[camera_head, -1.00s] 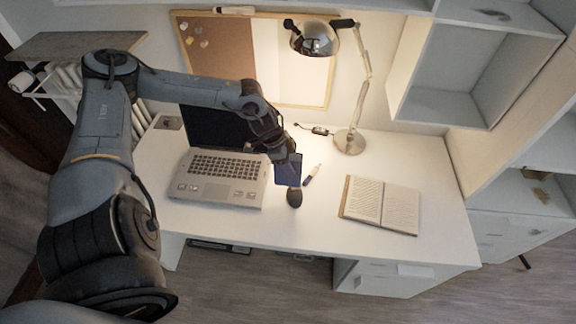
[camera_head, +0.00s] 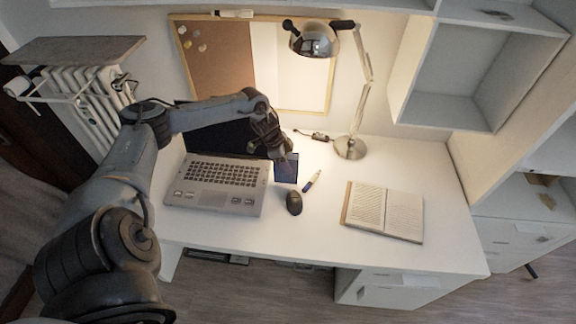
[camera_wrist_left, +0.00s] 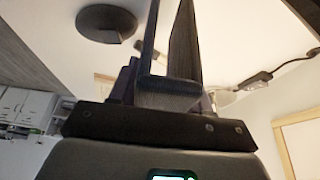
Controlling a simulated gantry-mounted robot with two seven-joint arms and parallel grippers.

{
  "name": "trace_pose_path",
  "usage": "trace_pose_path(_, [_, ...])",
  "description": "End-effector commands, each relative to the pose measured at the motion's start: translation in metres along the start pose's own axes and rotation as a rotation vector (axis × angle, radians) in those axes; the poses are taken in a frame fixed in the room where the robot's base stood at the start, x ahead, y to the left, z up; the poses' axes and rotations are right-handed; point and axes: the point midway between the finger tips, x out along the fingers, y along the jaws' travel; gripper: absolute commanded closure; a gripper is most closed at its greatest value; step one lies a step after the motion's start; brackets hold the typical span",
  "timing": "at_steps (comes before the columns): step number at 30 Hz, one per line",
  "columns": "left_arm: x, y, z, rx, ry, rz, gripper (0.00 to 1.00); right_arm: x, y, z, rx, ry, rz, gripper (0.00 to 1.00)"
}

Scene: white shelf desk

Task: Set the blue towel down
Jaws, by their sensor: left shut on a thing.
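The blue towel (camera_head: 287,170) is a small dark blue rectangle in the head view, between the laptop and the pen, just behind the mouse. It hangs below my left gripper (camera_head: 281,154), which is shut on it. I cannot tell whether its lower edge touches the desk. In the left wrist view, my left gripper's fingers (camera_wrist_left: 171,45) point upward in the picture, and only dark purple-blue bits of the towel (camera_wrist_left: 122,84) show beside them. The fingers hide the rest. My right gripper is not in view.
On the white desk (camera_head: 320,232) stand an open laptop (camera_head: 215,185), a dark mouse (camera_head: 294,202), a pen (camera_head: 312,181), an open book (camera_head: 383,210) and a lamp (camera_head: 350,147). Bare desk lies between mouse and book and along the front edge.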

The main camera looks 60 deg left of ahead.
Motion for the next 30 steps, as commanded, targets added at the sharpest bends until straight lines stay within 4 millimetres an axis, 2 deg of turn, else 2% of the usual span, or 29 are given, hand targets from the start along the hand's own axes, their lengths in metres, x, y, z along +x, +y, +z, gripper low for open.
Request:
trace_pose_path(1, [0.0082, 0.0004, 0.0030, -0.001, 0.000, 0.001, 0.84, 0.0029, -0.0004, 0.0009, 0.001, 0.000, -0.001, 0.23])
trace_pose_path(3, [0.0124, -0.0001, 0.0050, 0.000, 0.000, 0.000, 0.84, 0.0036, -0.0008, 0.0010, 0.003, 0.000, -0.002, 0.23])
trace_pose_path(15, [0.0157, 0.0001, 0.0062, 0.000, 0.000, 0.000, 0.84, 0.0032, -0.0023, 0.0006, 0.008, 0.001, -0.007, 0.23])
trace_pose_path(16, [0.0156, 0.0000, 0.0063, 0.000, 0.000, 0.000, 0.49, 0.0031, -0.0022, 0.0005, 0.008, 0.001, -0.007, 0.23])
trace_pose_path(20, [0.0154, 0.0001, 0.0063, 0.000, 0.000, 0.000, 0.29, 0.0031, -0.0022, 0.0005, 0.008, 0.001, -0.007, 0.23])
trace_pose_path(21, [0.0154, 0.0001, 0.0064, 0.000, 0.000, 0.000, 0.27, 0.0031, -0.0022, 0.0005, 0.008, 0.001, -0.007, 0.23])
trace_pose_path(30, [0.0140, 0.0000, 0.0058, 0.001, 0.000, 0.000, 0.27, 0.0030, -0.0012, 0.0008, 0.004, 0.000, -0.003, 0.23])
